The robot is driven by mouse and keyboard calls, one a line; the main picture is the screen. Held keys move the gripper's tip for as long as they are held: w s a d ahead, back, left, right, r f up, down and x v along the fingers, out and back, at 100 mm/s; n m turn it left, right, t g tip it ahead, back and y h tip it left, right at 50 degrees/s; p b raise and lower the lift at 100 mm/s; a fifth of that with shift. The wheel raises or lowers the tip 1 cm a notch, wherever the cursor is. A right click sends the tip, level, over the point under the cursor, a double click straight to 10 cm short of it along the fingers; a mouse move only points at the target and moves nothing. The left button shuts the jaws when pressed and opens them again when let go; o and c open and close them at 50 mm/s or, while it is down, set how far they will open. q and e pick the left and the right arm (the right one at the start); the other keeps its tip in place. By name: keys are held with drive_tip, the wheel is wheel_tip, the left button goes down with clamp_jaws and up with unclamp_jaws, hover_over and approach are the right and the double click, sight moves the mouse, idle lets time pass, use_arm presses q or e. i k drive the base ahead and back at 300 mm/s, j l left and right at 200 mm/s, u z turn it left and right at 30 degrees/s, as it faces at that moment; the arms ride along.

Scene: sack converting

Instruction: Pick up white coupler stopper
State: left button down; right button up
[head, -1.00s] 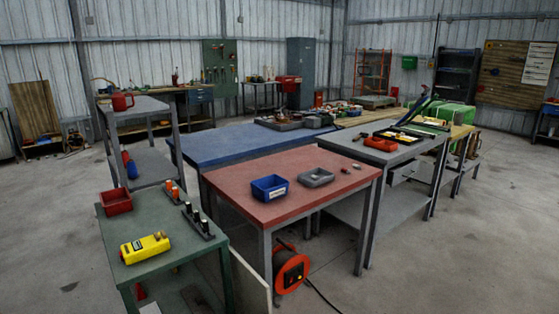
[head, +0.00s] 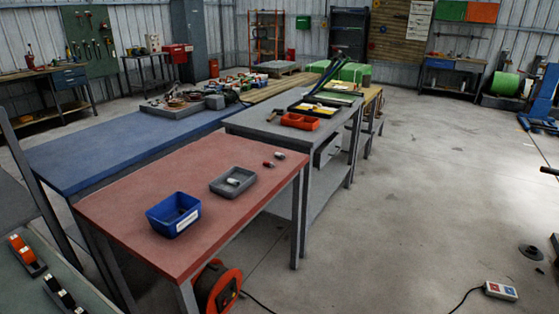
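On the red-topped table (head: 140,205), a small grey tray (head: 219,188) holds a small whitish piece (head: 233,181). It may be the white coupler stopper, but it is too small to tell. Two small reddish pieces, one nearer (head: 268,164) and one farther (head: 280,156), lie on the tabletop beyond the tray. The farther one seems to have a pale part. A blue bin (head: 173,214) with a white label stands to the left of the grey tray; its contents are dark and unclear. Neither of my grippers is in view.
A blue table (head: 100,150) stands behind the red one. A grey bench (head: 262,126) with an orange-red tray (head: 300,121) stands to its right. An orange cable reel (head: 217,287) sits below. A control box (head: 500,291) lies on the floor. The right-hand floor is mostly clear.

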sight(278, 155)
drive_tip(key=i+l, duration=0.15)
drive_tip(key=l, duration=0.2)
drive_tip(key=i+l, duration=0.2)
drive_tip(key=l, duration=0.15)
drive_tip(key=i+l, duration=0.15)
drive_tip(key=l, duration=0.2)
drive_tip(key=i+l+u, duration=0.1)
drive_tip(key=l, duration=0.25)
drive_tip(key=i, duration=0.1)
